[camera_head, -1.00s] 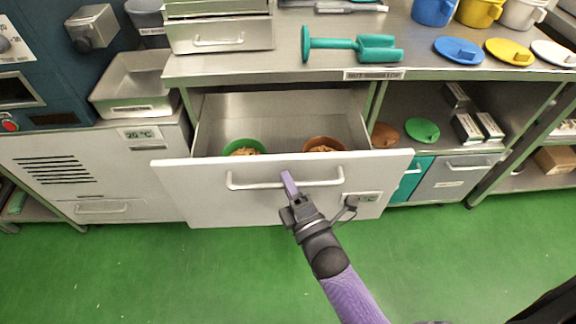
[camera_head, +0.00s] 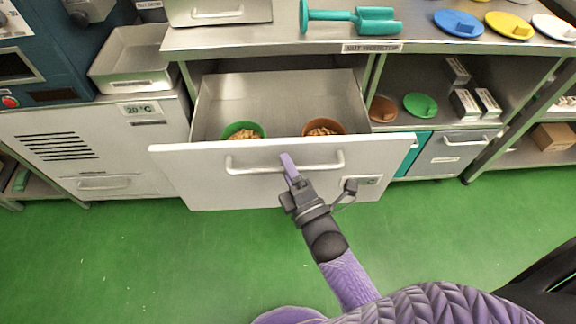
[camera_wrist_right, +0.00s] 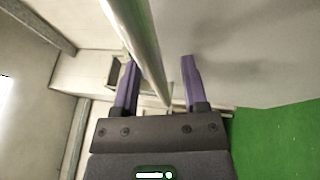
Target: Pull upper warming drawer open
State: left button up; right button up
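The upper warming drawer (camera_head: 220,185) is pulled well out from under the steel counter. Its front is a wide pale panel with a long bar handle (camera_head: 248,168). Inside it stand a green bowl (camera_head: 240,127) and a brown bowl (camera_head: 326,123) with brown, lumpy contents. My right gripper (camera_head: 287,158) is at the middle of the handle. In the right wrist view the handle bar (camera_wrist_right: 138,40) runs between the two purple fingers (camera_wrist_right: 158,82). The fingers are apart, with a visible gap between the bar and the right-hand finger. My left gripper is out of view.
A shelf with a green lid (camera_head: 421,105) and a grey drawer (camera_head: 452,153) are at the right. Green floor (camera_head: 130,240) in front is clear.

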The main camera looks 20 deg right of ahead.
pick_arm(q)
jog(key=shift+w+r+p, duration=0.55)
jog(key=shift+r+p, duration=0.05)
jog(key=shift+p, duration=0.1)
pick_arm(e)
jog(key=v, duration=1)
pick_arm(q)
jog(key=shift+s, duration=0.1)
